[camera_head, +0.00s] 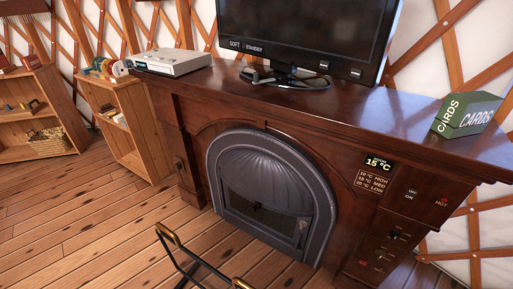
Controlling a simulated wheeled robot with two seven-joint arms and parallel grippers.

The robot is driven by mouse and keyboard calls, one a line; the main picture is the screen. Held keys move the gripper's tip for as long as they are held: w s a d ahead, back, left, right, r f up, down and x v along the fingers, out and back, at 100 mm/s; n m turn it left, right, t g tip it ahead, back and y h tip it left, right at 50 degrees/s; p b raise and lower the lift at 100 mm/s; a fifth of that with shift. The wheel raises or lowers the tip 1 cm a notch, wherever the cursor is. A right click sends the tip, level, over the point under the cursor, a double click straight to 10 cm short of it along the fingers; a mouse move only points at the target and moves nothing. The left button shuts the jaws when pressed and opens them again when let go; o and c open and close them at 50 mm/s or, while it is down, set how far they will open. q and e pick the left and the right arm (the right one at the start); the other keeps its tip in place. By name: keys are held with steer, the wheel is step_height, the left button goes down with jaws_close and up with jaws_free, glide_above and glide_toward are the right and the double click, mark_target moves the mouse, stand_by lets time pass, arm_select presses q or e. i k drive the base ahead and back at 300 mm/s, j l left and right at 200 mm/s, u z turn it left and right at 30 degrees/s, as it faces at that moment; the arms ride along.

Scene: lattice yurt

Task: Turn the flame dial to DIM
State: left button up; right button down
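A dark wooden fireplace (330,147) with an arched grey metal door (270,180) stands in the middle of the head view. Its right front carries a small display (378,163) reading 15 °C and a label plate (374,184) with several temperature lines. A dark knob (393,236) sits low on the right panel, with small marks around it. It may be the flame dial, but its lettering and pointer are too small to read, so its setting is unclear. Neither of my grippers is in view.
A monitor (300,30), a white box-shaped device (172,62) and a green CARDS box (467,114) stand on the mantel. A black rail frame with brass ends (190,258) stands on the floor in front. Wooden shelves (130,125) are at left; the left floor is clear.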

mark_target(380, 252)
steer(key=z, duration=1.4)
steer(key=i+l, duration=0.1)
steer(key=u, duration=0.05)
